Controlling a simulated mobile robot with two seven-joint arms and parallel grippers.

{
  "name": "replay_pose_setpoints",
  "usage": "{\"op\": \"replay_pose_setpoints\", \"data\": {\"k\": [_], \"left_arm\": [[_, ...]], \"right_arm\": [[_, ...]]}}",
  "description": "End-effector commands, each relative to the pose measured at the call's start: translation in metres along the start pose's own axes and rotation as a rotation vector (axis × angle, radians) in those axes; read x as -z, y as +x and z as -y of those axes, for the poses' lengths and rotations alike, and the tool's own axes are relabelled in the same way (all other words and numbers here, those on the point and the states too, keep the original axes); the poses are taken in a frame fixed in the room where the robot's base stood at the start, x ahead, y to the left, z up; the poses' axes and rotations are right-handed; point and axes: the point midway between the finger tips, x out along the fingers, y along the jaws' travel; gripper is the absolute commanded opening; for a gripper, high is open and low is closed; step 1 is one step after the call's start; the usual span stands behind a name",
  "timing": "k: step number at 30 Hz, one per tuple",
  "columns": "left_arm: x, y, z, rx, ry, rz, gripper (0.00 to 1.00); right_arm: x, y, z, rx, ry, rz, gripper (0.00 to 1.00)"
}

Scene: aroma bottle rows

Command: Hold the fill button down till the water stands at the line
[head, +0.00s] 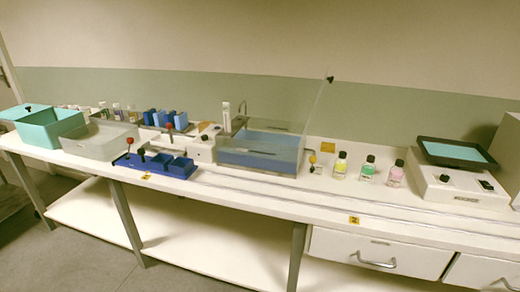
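A clear-walled tank (292,160) stands at the middle of the bench with blue at its bottom, which may be water. A thin curved tap (241,107) rises at its back left. A white box (203,150) with a small yellowish patch and a dark knob stands against its left side. I cannot tell which part is the fill button, and a fill line is too small to make out. Neither of my grippers is in view.
The long white bench (240,192) carries a blue rack (155,167) with red-topped levers, a teal box (48,128) and a grey bin (98,141) on the left. Yellow, green and pink bottles (367,169) stand right of the tank, then a scale (455,185). The front strip is mostly clear.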

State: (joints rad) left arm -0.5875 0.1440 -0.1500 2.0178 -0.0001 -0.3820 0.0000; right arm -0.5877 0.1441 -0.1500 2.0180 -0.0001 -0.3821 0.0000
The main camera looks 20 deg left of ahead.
Motion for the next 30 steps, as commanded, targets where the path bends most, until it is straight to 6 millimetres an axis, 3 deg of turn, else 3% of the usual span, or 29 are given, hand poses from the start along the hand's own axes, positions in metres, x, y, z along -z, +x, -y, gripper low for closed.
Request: {"op": "replay_pose_setpoints", "data": {"k": [1,7,30], "left_arm": [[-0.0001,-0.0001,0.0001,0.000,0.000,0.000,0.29],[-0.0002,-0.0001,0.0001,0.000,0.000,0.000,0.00],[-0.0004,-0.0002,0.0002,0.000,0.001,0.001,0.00]], "right_arm": [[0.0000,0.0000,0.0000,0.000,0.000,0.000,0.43],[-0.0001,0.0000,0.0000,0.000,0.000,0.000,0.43],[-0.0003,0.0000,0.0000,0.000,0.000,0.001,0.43]]}}
